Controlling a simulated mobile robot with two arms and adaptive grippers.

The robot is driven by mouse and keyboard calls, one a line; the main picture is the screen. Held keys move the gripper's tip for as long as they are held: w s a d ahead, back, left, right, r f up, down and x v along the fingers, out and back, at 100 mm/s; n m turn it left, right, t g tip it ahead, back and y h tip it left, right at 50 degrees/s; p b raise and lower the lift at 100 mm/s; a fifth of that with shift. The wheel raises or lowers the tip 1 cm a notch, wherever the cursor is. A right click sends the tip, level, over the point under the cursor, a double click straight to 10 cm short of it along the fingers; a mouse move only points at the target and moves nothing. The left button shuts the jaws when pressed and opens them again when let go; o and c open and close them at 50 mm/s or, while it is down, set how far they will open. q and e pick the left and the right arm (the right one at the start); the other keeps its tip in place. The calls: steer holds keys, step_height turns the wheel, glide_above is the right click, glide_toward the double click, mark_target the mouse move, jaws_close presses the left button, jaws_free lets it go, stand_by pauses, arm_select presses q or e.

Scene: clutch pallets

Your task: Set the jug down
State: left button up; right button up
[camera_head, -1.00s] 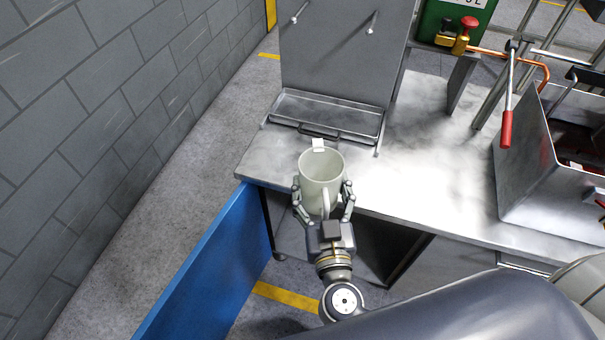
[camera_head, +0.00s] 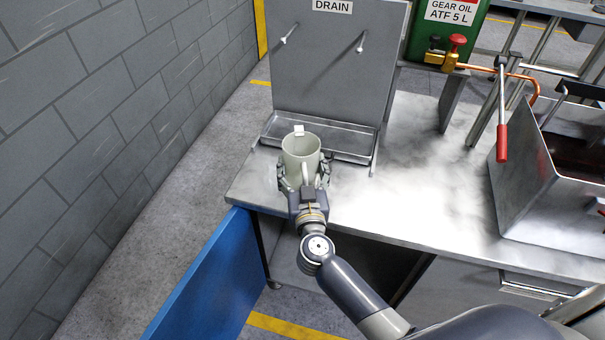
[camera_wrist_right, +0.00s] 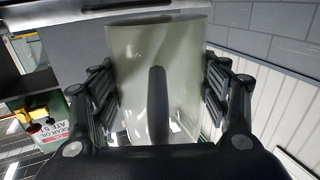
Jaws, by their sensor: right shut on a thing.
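The pale cream jug (camera_head: 301,152) is upright near the left end of the steel bench (camera_head: 430,215), just in front of the drain tray. My right gripper (camera_head: 304,182) is shut on the jug, its fingers on both sides and the handle towards the wrist. In the right wrist view the jug (camera_wrist_right: 185,65) fills the middle between the fingers (camera_wrist_right: 160,100). I cannot tell whether the jug's base touches the bench. My left gripper is not in view.
The drain tray (camera_head: 345,150) lies under a back panel marked DRAIN (camera_head: 290,60). A steel box (camera_head: 545,185) and a red-handled lever (camera_head: 502,140) are at the right. A blue panel (camera_head: 205,280) stands at the front left. The bench middle is clear.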

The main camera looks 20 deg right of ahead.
steer(key=shift+w+d, duration=0.2)
steer(key=shift+w, duration=0.1)
steer(key=f, duration=0.1)
steer(key=f+b, duration=0.2)
steer(key=shift+w+f, duration=0.3)
steer(key=shift+f, duration=0.05)
steer(key=shift+r, duration=0.1)
steer(key=o, duration=0.9)
steer(key=shift+c, duration=0.2)
steer(key=o, duration=0.4)
steer(key=shift+c, duration=0.2)
